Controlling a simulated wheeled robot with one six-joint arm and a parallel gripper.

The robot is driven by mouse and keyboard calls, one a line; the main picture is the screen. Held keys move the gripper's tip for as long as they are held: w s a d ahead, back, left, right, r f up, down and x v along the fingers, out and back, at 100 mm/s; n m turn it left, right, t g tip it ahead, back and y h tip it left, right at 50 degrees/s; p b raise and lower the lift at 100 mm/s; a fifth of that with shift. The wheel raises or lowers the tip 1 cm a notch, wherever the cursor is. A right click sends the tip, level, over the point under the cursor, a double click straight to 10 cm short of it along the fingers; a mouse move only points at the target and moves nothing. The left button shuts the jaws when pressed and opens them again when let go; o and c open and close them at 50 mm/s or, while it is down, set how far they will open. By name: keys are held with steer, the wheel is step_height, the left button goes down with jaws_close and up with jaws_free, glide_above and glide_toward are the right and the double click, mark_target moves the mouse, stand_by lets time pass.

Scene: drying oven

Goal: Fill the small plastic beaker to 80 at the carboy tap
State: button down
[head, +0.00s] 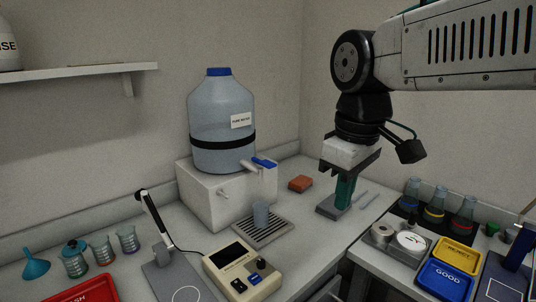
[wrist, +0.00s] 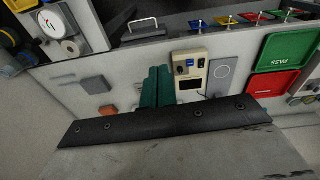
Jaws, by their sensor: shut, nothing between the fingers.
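The small plastic beaker (head: 260,216) is a translucent blue-grey cup standing upright on the slotted drip tray (head: 262,232), below the carboy's tap. I cannot tell its level or read its marks. The carboy (head: 221,120) is a large translucent blue bottle with a blue cap and black band, on a white block. Its tap (head: 264,163) has a blue handle at the front right. My gripper (head: 343,203) has teal fingers, shut and empty, pointing down to the right of the beaker, well apart from it. The fingers also show in the wrist view (wrist: 157,88); the beaker is not clear there.
An orange sponge (head: 300,183) lies between the carboy and my gripper. A beige instrument (head: 241,270) stands in front of the drip tray. Flasks (head: 435,208), a dial scale (head: 410,241) and yellow and blue trays (head: 444,279) are at right. Small beakers and a funnel (head: 36,267) are at left.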

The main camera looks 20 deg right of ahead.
steer(key=w+r+n, duration=0.4)
steer(key=w, duration=0.3)
steer(key=w+r+n, duration=0.3)
steer(key=w+n, duration=0.1)
steer(key=w, duration=0.3)
step_height(320, 180, up, 2)
steer(key=n+g, duration=0.1)
steer(key=n, duration=0.8)
glide_above(268, 164)
steer(key=shift+w+d+r, duration=0.1)
steer(key=shift+r, duration=0.05)
step_height(268, 164, down, 14)
steer(key=shift+f, duration=0.1)
